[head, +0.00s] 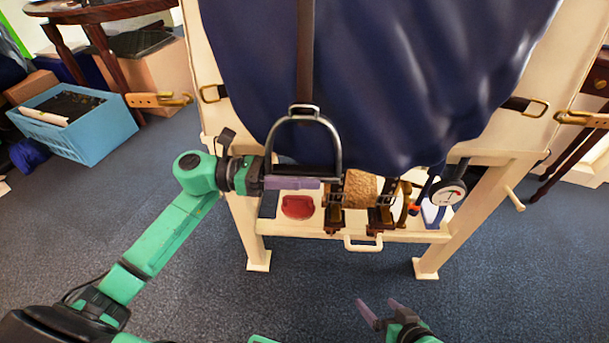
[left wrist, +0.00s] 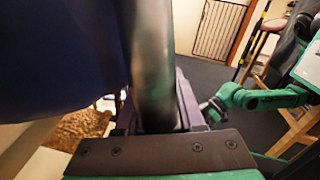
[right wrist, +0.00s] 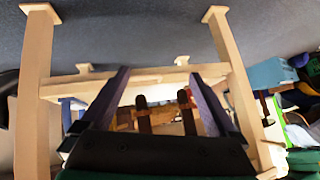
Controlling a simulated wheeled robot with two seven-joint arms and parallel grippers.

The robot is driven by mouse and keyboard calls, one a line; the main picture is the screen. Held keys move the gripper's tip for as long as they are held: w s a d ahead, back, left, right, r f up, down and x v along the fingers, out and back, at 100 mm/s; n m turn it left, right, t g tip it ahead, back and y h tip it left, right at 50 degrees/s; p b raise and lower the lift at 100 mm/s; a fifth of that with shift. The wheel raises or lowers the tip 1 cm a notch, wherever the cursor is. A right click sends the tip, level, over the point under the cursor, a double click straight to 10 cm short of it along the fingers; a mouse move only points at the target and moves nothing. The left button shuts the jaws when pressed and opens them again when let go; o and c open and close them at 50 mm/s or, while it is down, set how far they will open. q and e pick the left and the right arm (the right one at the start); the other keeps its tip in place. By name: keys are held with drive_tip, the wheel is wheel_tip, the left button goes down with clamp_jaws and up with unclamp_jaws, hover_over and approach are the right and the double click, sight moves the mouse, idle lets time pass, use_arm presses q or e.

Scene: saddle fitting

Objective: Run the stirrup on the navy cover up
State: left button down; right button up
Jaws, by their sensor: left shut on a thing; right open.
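The navy cover (head: 380,75) hangs over a cream wooden stand. A dark stirrup leather (head: 305,50) runs down its front to the metal stirrup (head: 334,140), which hangs against the cover's lower part. My left gripper (head: 300,183) is shut on the stirrup at its lower left. In the left wrist view a dark metal bar of the stirrup (left wrist: 152,60) stands between the fingers. My right gripper (head: 382,312) is open and empty, low in front of the stand. The right wrist view shows its two fingers (right wrist: 155,105) spread apart.
Buckled straps (head: 160,99) stick out at both sides. A blue crate (head: 75,125) is at left. The floor in front is clear.

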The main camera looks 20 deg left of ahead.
use_arm(q)
drive_tip(key=shift+w+r, duration=0.1)
drive_tip(key=shift+r, duration=0.2)
drive_tip(key=r, duration=0.2)
drive_tip(key=w+r+p, duration=0.1)
drive_tip(key=r, duration=0.1)
drive_tip(key=shift+a+r+p, duration=0.1)
drive_tip(key=shift+a+p, duration=0.05)
drive_tip(key=shift+p, duration=0.15)
use_arm(e)
drive_tip(key=d, duration=0.1)
drive_tip(key=d+r+g+h, duration=0.1)
drive_tip(key=s+d, duration=0.1)
drive_tip(key=shift+s+r+g, duration=0.1)
drive_tip(key=shift+r+g, duration=0.2)
drive_tip(key=shift+g, duration=0.1)
use_arm(q)
drive_tip(key=c, duration=0.5)
unclamp_jaws()
